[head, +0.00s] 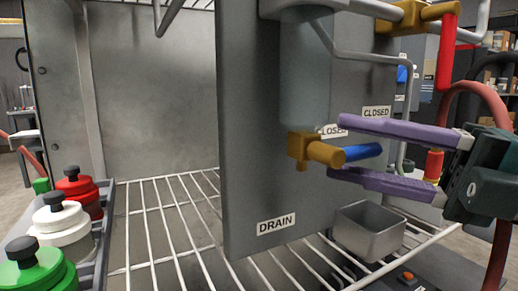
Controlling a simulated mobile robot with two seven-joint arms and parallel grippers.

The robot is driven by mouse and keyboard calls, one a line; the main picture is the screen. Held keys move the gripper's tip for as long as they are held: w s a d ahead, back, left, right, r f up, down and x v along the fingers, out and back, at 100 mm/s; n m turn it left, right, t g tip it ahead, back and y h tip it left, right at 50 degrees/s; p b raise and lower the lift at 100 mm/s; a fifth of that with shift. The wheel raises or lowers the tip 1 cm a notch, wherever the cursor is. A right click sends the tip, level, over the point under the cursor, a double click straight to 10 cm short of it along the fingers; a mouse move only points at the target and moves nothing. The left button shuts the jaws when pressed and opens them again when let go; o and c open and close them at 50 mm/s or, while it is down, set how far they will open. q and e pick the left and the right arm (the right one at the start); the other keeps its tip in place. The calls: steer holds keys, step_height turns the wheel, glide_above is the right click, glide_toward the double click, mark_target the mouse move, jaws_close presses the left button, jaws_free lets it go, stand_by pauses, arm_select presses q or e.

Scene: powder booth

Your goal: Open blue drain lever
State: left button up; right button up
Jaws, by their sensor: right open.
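The blue drain lever (363,152) sticks out to the right from a brass valve (318,151) on the grey panel, above the DRAIN label (276,224). A CLOSED label shows just above the valve, partly hidden. My right gripper (336,147) comes in from the right with its two purple fingers spread, one above and one below the blue lever. The lever lies in the gap between them, and I cannot tell whether either finger touches it. My left gripper is not in view.
A second brass valve with a red lever (446,52) hangs at the upper right. A metal container (369,231) stands on the wire rack (180,225) below the drain valve. Green, white and red pots (78,193) stand at the lower left. A red hose curves behind my right gripper.

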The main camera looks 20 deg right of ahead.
jaws_close()
